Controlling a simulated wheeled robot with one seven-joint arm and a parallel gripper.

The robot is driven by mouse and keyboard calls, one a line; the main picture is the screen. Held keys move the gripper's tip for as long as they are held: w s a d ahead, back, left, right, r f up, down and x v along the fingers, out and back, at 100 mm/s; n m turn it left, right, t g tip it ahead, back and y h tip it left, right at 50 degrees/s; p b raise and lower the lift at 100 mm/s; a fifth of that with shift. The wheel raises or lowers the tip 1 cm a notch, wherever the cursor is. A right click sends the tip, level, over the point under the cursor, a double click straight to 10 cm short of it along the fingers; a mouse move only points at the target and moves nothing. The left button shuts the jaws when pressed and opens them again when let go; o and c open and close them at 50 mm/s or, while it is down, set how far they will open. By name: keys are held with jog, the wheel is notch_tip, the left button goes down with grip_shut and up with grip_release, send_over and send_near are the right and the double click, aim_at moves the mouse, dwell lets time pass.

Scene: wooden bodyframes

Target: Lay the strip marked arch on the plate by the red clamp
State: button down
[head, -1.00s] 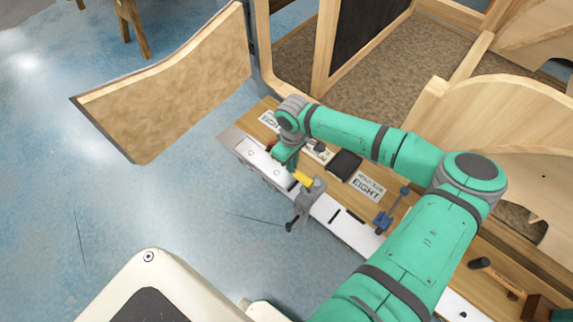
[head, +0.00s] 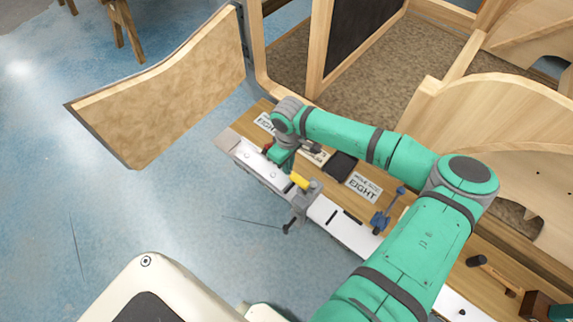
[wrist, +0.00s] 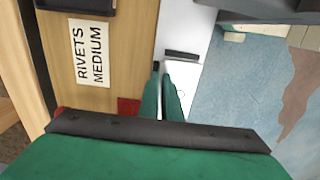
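My gripper (wrist: 163,95) points down over the white plate (wrist: 190,85) at the bench edge. Its two green fingers are close together with a narrow pale gap; whether a thin strip is between them is unclear. In the head view my gripper (head: 280,160) is at the left part of the plates, left of a yellow-handled clamp (head: 300,181). A red part (wrist: 128,106), possibly of the red clamp, sits just left of the fingers. A bit of red (head: 268,148) also shows in the head view. A dark bar (wrist: 182,55) lies across the plate. No "arch" marking is legible.
A label reading RIVETS MEDIUM (wrist: 90,53) and a black tray (head: 341,166) lie on the wooden bench. A blue clamp (head: 380,220) and a HOLE SIZE EIGHT card (head: 363,187) are to the right. A hammer (head: 495,278) lies farther right. Blue floor borders the plates.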

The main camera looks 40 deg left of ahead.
jog(key=shift+w+d, duration=0.1)
jog(key=shift+d, duration=0.05)
jog(key=shift+f, duration=0.1)
dwell(0.3)
jog(key=shift+f, duration=0.3)
jog(key=shift+f, duration=0.2)
dwell(0.5)
jog(key=c, duration=2.1)
grip_release()
jog(key=shift+o, duration=1)
